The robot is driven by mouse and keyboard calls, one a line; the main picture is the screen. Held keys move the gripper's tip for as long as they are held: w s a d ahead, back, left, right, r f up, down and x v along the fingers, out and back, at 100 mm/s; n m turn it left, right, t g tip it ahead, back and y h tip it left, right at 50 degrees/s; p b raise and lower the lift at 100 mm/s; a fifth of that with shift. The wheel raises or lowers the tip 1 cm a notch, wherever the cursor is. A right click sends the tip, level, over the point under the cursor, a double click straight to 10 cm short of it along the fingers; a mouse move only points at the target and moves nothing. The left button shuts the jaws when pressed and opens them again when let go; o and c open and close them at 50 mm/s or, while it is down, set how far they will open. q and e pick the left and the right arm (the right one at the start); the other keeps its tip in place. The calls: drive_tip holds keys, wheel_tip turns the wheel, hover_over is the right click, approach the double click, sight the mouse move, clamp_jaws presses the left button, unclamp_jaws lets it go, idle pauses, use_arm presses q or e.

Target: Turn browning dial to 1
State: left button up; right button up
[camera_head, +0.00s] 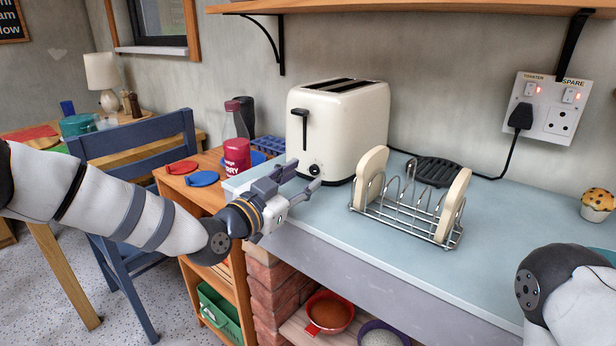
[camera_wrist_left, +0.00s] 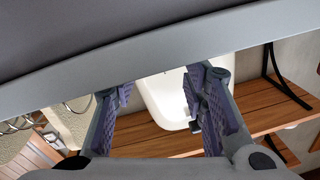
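The cream toaster (camera_head: 340,125) stands upright on the pale blue worktop. Its black browning dial (camera_head: 314,170) is low on the front face, below the black lever (camera_head: 305,122). The number the dial points to is too small to read. My left gripper (camera_head: 303,179) is just in front of the dial, with its fingers apart and nothing between them. I cannot tell whether a finger touches the dial. In the left wrist view the two fingers (camera_wrist_left: 157,92) are also spread, with part of the toaster (camera_wrist_left: 165,98) behind them. The dial is not clear there. My right gripper is out of frame.
A wire toast rack (camera_head: 405,208) with bread slices stands right of the toaster. A red-labelled bottle (camera_head: 236,155) stands left of it on a wooden unit. A socket plate (camera_head: 546,106) with a plugged-in cable is on the wall. The worktop's right part is mostly clear.

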sight(313, 171)
use_arm(q)
drive_tip(key=x, duration=0.2)
drive_tip(key=shift+w+d+f, duration=0.2)
drive_tip(key=shift+w, duration=0.05)
drive_tip(key=shift+w+d+r, duration=0.1)
drive_tip(key=shift+w+r, duration=0.05)
drive_tip(key=shift+w, duration=0.05)
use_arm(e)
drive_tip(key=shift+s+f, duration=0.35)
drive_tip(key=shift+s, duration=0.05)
use_arm(q)
drive_tip(key=shift+c, duration=0.5)
clamp_jaws()
